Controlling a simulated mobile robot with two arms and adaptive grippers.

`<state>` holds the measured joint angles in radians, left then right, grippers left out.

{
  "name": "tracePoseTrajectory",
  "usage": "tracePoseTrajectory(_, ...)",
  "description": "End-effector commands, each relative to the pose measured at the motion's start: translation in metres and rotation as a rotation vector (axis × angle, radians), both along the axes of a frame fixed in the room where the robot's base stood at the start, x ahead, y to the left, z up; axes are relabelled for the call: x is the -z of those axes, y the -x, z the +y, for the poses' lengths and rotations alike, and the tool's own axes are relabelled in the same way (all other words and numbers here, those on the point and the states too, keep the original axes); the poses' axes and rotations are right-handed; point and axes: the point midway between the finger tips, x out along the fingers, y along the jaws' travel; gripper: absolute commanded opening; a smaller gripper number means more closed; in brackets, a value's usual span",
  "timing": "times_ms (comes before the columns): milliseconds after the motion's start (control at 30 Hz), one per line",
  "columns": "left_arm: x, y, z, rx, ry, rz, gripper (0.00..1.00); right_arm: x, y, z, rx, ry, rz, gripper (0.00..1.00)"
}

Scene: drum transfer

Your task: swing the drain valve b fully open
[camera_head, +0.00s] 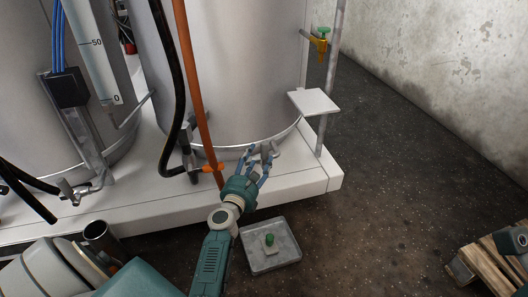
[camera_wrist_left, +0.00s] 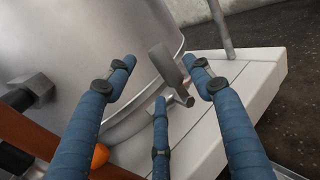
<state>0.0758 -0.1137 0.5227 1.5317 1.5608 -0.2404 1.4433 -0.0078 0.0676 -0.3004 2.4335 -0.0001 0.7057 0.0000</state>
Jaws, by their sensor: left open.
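A small grey drain valve with a flat lever (camera_head: 267,151) sits low on the right steel drum (camera_head: 235,70), just above the white platform. In the left wrist view the lever (camera_wrist_left: 166,66) stands up tilted, with its valve body and curved pipe (camera_wrist_left: 135,120) below. I cannot read a label on the valve. My left gripper (camera_head: 258,157) is open, its blue fingers reaching toward the valve. In the left wrist view the gripper (camera_wrist_left: 160,80) has the lever between its spread fingers, without visible closing on it. My right gripper is not in view.
An orange hose (camera_head: 187,80) and a black hose (camera_head: 168,80) hang left of the gripper. A white plate (camera_head: 313,102) on a post juts out at right. A grey box with a green button (camera_head: 270,240) is on the floor. The floor at right is mostly clear.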

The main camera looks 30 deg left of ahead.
Motion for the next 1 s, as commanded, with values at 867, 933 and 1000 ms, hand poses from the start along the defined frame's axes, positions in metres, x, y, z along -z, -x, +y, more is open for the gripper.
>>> tracePoseTrajectory(867,0.001,-0.059,0.017,0.0,-0.001,0.002,0.27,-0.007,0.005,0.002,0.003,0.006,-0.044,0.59)
tracePoseTrajectory(933,0.001,-0.059,0.017,0.0,-0.001,0.002,0.13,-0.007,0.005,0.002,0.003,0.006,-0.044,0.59)
tracePoseTrajectory(1000,0.001,-0.059,0.017,0.0,-0.001,0.002,0.0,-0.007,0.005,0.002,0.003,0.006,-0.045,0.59)
